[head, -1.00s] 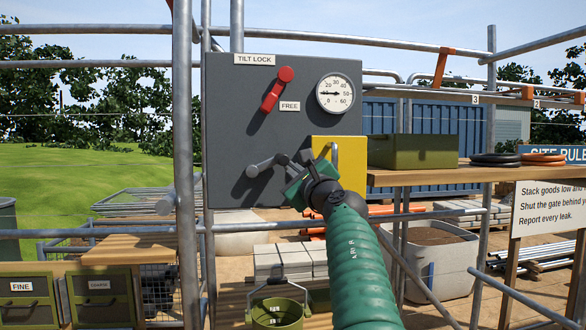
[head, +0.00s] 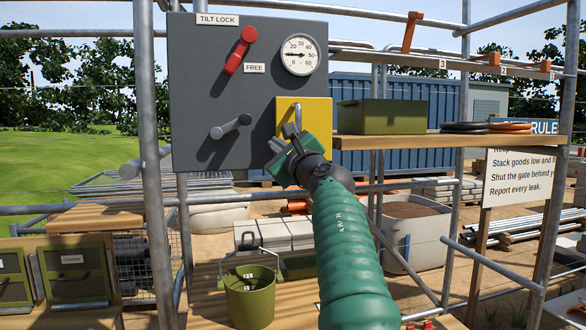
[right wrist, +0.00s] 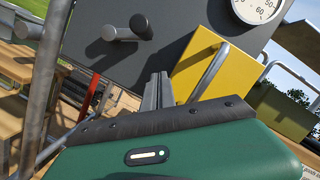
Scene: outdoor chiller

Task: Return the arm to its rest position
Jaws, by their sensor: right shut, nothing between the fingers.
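My right arm, with a green ribbed sleeve, reaches up from the bottom of the head view. Its gripper (head: 283,145) is shut and empty, in front of the yellow box (head: 318,117) at the lower right of the grey panel (head: 198,105). In the right wrist view the shut fingers (right wrist: 158,80) point at the panel, left of the yellow box's metal handle (right wrist: 208,72). Whether they touch the box I cannot tell. The grey lever (head: 231,127) on the panel stands apart, left of the gripper. My left gripper is not in view.
The red tilt lock handle (head: 240,51) and a gauge (head: 300,54) are on the panel. An olive bucket (head: 250,300) stands below on a wooden surface. A shelf (head: 400,141) carries an olive box (head: 381,117). Scaffold poles (head: 149,160) stand left and right.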

